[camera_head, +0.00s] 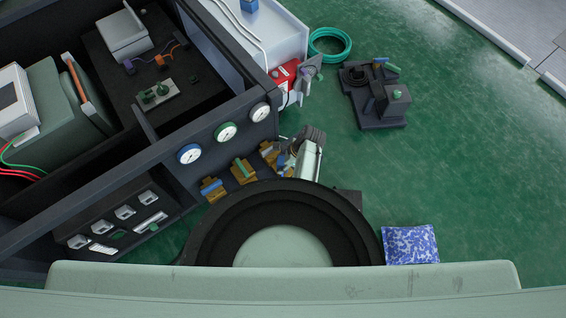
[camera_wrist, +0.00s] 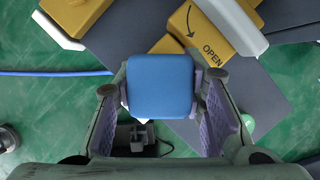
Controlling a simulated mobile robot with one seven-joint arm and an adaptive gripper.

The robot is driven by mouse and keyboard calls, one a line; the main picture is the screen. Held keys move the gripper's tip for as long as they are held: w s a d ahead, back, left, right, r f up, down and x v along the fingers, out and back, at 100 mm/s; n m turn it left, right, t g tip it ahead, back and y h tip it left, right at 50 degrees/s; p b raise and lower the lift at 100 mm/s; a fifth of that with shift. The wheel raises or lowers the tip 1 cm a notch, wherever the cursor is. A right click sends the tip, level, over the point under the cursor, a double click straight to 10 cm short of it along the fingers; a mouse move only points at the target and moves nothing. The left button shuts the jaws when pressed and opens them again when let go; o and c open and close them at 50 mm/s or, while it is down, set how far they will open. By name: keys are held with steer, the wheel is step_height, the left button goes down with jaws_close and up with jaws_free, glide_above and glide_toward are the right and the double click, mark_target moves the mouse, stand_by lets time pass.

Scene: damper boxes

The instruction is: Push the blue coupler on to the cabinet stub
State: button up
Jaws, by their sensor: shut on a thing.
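The blue coupler (camera_wrist: 160,86) shows in the wrist view as a rounded blue block between the pads of my gripper (camera_wrist: 160,95). The pads close on its left and right sides. In the head view my gripper (camera_head: 289,154) is beside the front of the dark cabinet (camera_head: 165,145), close to the rightmost brown valve (camera_head: 268,150). The coupler is mostly hidden there by my arm. I cannot make out the cabinet stub in either view. I cannot tell whether the coupler touches anything beyond the pads.
In the wrist view a yellow block marked OPEN (camera_wrist: 205,28) and a pale handle (camera_wrist: 236,22) lie just above the coupler. The cabinet front has gauges (camera_head: 226,131) and other valves.

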steer(key=shift+w, duration=0.1)
stand_by(0.3)
steer(key=o, duration=1.3)
steer(key=shift+f, duration=0.1)
steer(key=shift+o, duration=0.2)
steer(key=v, duration=1.2)
